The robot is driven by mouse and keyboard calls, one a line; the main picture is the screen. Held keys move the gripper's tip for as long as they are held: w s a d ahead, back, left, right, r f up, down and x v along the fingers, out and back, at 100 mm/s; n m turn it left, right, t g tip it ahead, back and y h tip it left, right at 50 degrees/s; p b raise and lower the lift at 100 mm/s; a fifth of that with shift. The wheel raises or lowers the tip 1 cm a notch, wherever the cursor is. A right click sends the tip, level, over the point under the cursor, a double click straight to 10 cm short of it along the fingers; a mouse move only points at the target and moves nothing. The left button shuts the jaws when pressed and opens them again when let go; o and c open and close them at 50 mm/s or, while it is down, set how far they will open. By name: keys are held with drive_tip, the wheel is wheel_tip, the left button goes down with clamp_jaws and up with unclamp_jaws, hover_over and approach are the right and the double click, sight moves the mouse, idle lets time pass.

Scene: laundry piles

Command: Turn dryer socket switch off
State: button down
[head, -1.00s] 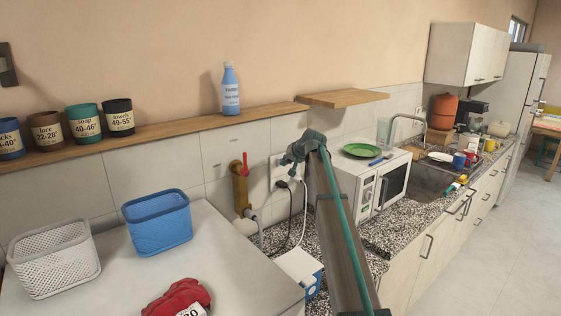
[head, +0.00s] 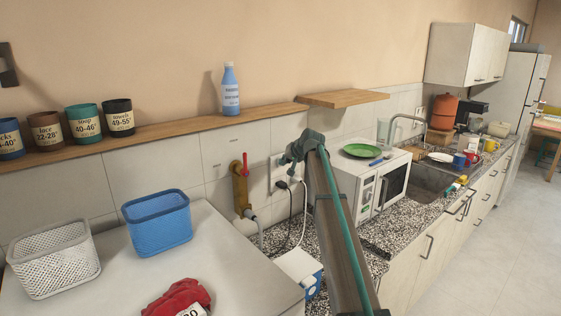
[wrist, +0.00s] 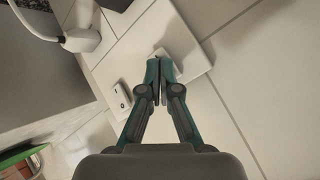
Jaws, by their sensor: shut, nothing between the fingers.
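The white socket plate (head: 276,174) is on the tiled wall behind the counter, partly hidden by my arm in the head view. In the wrist view the plate (wrist: 133,50) lies tilted. A small switch (wrist: 119,98) shows at its lower left, and a white plug with a cable (wrist: 82,39) is at the upper left. A dark plug (head: 282,184) hangs there in the head view. My gripper (wrist: 160,69) is shut and empty, its fingertips over the plate's right part, close to or touching a small pale part there. The fingertips hide some of that part, so its position is unclear.
A red-handled valve on a brass pipe (head: 240,188) stands just left of the socket. A microwave (head: 382,186) is right of my arm, and a wooden shelf (head: 343,98) is above. A blue basket (head: 158,225) sits on the white top at left.

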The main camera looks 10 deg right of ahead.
drive_tip(key=shift+s+d, duration=0.1)
drive_tip(key=shift+s, duration=0.05)
drive_tip(key=shift+s+d+f, duration=0.1)
drive_tip(key=shift+s+d, duration=0.2)
drive_tip(key=shift+s, duration=0.2)
idle(0.3)
drive_tip(key=s+d, duration=0.1)
drive_tip(key=s, duration=0.1)
drive_tip(key=s+d, duration=0.1)
drive_tip(key=s, duration=0.1)
drive_tip(key=shift+s+d+f+b, duration=0.1)
drive_tip(key=shift+d+f+b, duration=0.15)
drive_tip(key=shift+d+b, duration=0.1)
drive_tip(key=shift+f, duration=0.1)
